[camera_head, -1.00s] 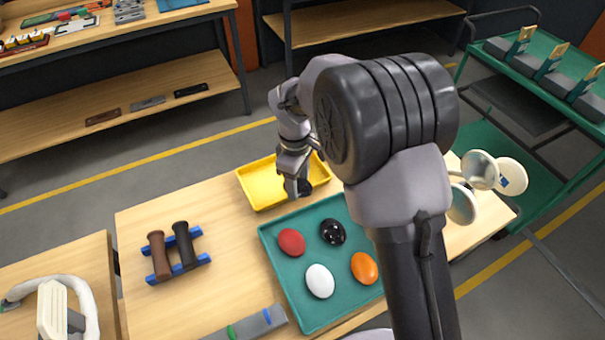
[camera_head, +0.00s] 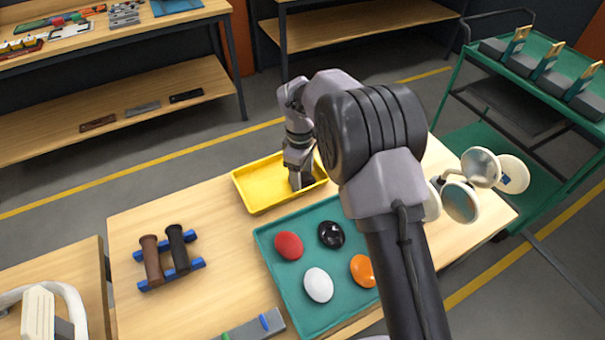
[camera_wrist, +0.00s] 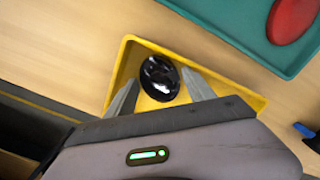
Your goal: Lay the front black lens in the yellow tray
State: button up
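A black glossy lens (camera_wrist: 160,78) is between my fingertips inside the yellow tray (camera_wrist: 122,75) in the wrist view. The fingertips lie close against its two sides, and it is at or just above the tray floor; I cannot tell whether it touches. In the head view my gripper (camera_head: 300,182) points down into the yellow tray (camera_head: 257,203) and hides this lens. Another black lens (camera_head: 331,234) lies in the teal tray (camera_head: 285,299) in front.
The teal tray also holds a red (camera_head: 288,246), a white (camera_head: 318,285) and an orange piece (camera_head: 362,271). Round mirrors (camera_head: 481,166) stand at the table's right. A rack with two handles (camera_head: 164,256) is at left. Bare wood lies between the rack and the trays.

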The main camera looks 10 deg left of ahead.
notch_tip(320, 180, up, 12)
jog(key=p, duration=0.4)
jog(key=s+d+r+m+t+y, duration=0.1)
jog(key=s+d+r+m, duration=0.1)
jog(key=d+r+m, duration=0.3)
jog(key=s+d+r+m+t, duration=0.1)
jog(key=s+d+r, duration=0.2)
jog(key=r, duration=0.4)
jog(key=s+d+r+m+t, duration=0.1)
jog(key=s+d+r+m, duration=0.15)
jog(key=s, duration=0.25)
jog(key=s+d+r+m+t+y, duration=0.1)
jog(key=s+d+r+m, duration=0.1)
jog(key=s+d+m, duration=0.3)
jog(key=s+d+r+m+t, duration=0.1)
jog(key=s+d+r, duration=0.15)
jog(key=s, duration=0.35)
jog(key=s+d+f+m+t, duration=0.1)
jog(key=s+d+f+m, duration=0.1)
jog(key=s+m, duration=0.3)
jog(key=shift+s+f, duration=0.6)
jog(key=shift+s, duration=0.55)
notch_tip(320, 180, down, 6)
jog(key=b, duration=0.6)
